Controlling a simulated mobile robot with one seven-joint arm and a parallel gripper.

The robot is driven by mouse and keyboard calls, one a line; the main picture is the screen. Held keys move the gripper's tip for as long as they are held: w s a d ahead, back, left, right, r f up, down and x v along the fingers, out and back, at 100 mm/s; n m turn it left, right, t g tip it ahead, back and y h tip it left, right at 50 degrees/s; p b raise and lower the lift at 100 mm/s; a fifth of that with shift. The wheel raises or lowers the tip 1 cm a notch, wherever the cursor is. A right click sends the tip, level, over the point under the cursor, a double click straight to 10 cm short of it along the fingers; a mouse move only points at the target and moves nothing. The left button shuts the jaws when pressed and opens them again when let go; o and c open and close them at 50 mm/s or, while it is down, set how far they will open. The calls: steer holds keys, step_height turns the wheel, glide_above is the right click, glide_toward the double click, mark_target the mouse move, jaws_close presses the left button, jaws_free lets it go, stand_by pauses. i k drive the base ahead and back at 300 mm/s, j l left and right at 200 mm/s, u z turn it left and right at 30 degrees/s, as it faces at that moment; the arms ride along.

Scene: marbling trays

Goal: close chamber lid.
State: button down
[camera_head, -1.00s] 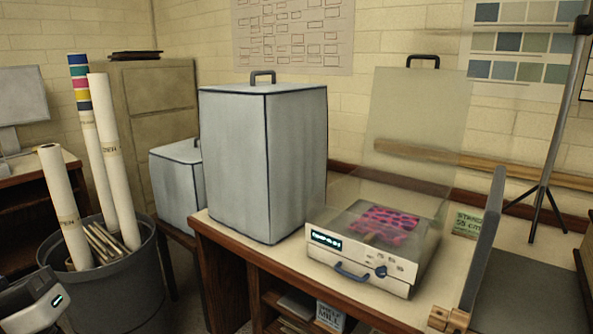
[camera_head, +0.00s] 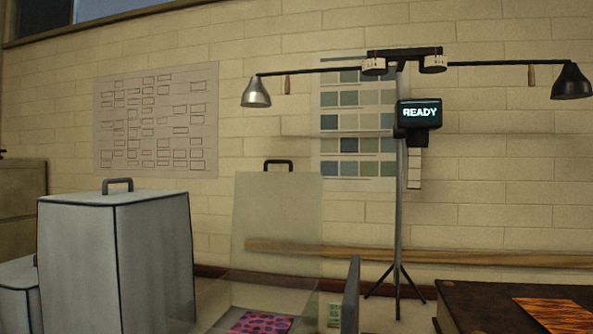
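The chamber lid (camera_head: 277,222) is a clear, slightly frosted panel with a dark handle (camera_head: 278,164) on its top edge. It stands raised and open, nearly upright, in the lower middle of the view. A pink and dark patterned sheet (camera_head: 262,323) lies below and in front of it, cut off by the bottom edge. The chamber's front panel is out of the frame. My gripper is not in view.
A tall grey covered box (camera_head: 120,265) stands left of the lid. A grey upright panel (camera_head: 351,295) stands to its right. A tripod stand (camera_head: 399,220) holds two lamps and a READY display (camera_head: 418,113). A dark table (camera_head: 500,300) with an orange patterned sheet (camera_head: 555,314) is at lower right.

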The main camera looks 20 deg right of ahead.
mark_target(273, 161)
steer(key=l, duration=0.8)
steer(key=l+u, duration=0.15)
steer(key=l, duration=0.65)
steer(key=k+l, duration=0.15)
steer(key=l, duration=0.6)
steer(key=l+u, duration=0.15)
steer(key=l, duration=0.65)
steer(key=i+j, duration=0.15)
steer(key=j, duration=0.25)
steer(key=i+j, duration=0.1)
steer(key=j, duration=0.25)
steer(key=i+j, duration=0.15)
steer(key=j, duration=0.25)
steer(key=i+j, duration=0.15)
steer(key=j, duration=0.25)
steer(key=i+j, duration=0.1)
steer(key=j, duration=0.25)
steer(key=i+j, duration=0.15)
steer(key=j, duration=0.25)
steer(key=i+j, duration=0.15)
steer(key=j, duration=0.25)
steer(key=i+j, duration=0.1)
steer(key=j, duration=0.2)
steer(key=i+j+z, duration=0.1)
steer(key=j, duration=0.25)
steer(key=i+j, duration=0.1)
steer(key=j, duration=0.2)
steer(key=z, duration=0.05)
